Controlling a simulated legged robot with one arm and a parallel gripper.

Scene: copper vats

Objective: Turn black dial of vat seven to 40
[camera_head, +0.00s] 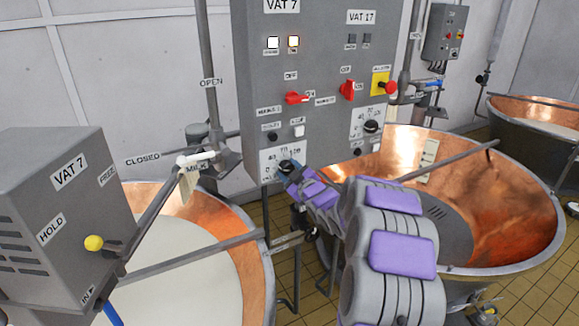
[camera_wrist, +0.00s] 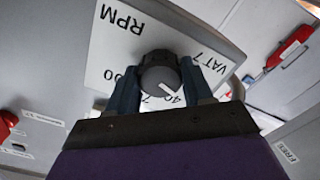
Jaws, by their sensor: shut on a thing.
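The black dial of vat 7 (camera_head: 285,164) sits on a white scale plate low on the grey control box. In the wrist view the dial (camera_wrist: 160,74) is seen close up on its plate (camera_wrist: 205,35), which reads RPM and VAT 7. My gripper (camera_wrist: 158,78) is shut on the dial, with one blue-grey finger on each side. The dial's white pointer line faces toward the 40 mark (camera_wrist: 178,98); exact alignment is hard to tell. In the head view my gripper (camera_head: 289,170) reaches the dial from the lower right and hides part of the plate.
The vat 17 dial (camera_head: 371,126) is up and to the right on the same box (camera_head: 325,60). Red switches (camera_head: 297,98) are above. A copper vat with white liquid (camera_head: 180,260) is at left; another copper vat (camera_head: 520,215) is at right. A lever (camera_head: 160,210) stands left.

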